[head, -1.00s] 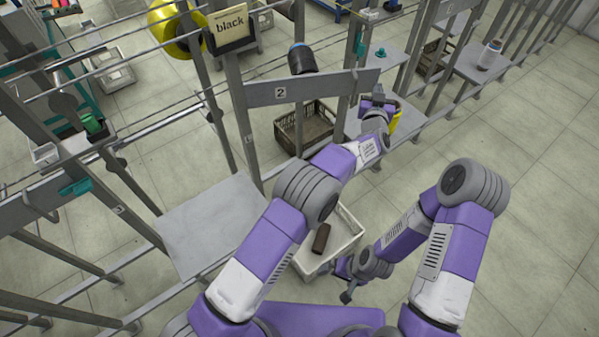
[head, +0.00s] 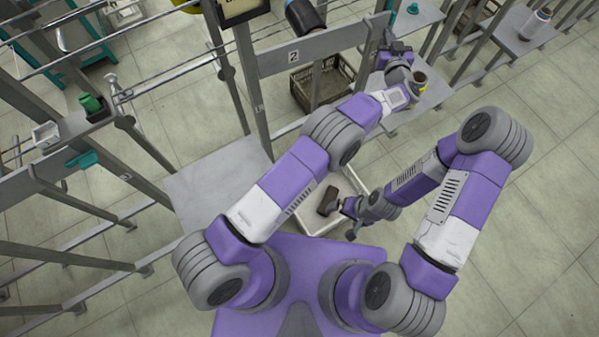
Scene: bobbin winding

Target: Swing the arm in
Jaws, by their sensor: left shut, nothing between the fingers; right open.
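A metal winding frame with grey posts and a crossbar (head: 345,43) marked 2 stands ahead of me. Which of its parts is the swing arm I cannot tell. A blue-and-black cylinder (head: 303,15) sits above the crossbar, cut by the top edge. My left gripper (head: 393,50) is shut and empty at the right end of the crossbar, its fingertips hard to make out. A yellow cylinder with a brown top (head: 420,82) stands just right of it on a grey shelf. My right gripper (head: 350,232) is open, low beside the white crate (head: 352,182).
A dark block (head: 327,201) lies in the white crate. A brown crate (head: 318,88) stands behind the frame. A bare grey shelf (head: 215,180) is left of my arms. More posts and a green spool (head: 91,103) are at left.

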